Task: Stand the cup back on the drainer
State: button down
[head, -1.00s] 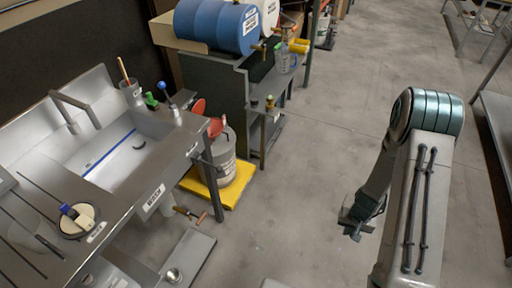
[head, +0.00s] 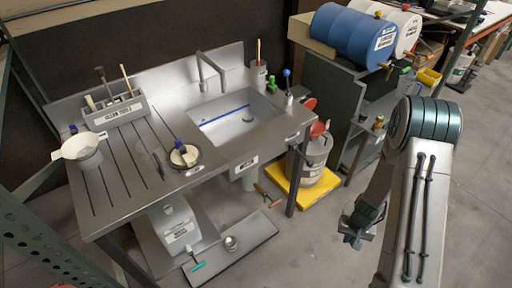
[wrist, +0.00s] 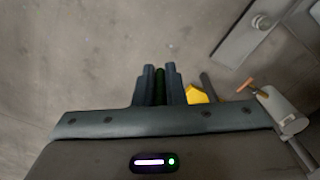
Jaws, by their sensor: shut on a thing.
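The ribbed steel drainer (head: 118,187) is at the left of the sink in the head view. A small round metal cup-like thing (head: 230,242) is on the low shelf under the sink; a similar round thing shows in the wrist view (wrist: 262,20). I cannot tell for sure which thing is the task's cup. My gripper (head: 358,228) is over the floor, right of the sink unit and apart from it. In the wrist view my gripper (wrist: 160,70) is shut on a narrow dark green thing (wrist: 160,85), mostly hidden by the fingers.
On the drainer stand a grey tool caddy (head: 115,112), a white strainer (head: 80,148) and a round pot (head: 184,155). A grey drum (head: 314,160) stands on a yellow tray (head: 290,188) between sink and gripper. A blue barrel (head: 355,38) is behind.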

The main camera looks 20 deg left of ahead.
aim_at(139, 183)
jog(key=u, duration=1.45)
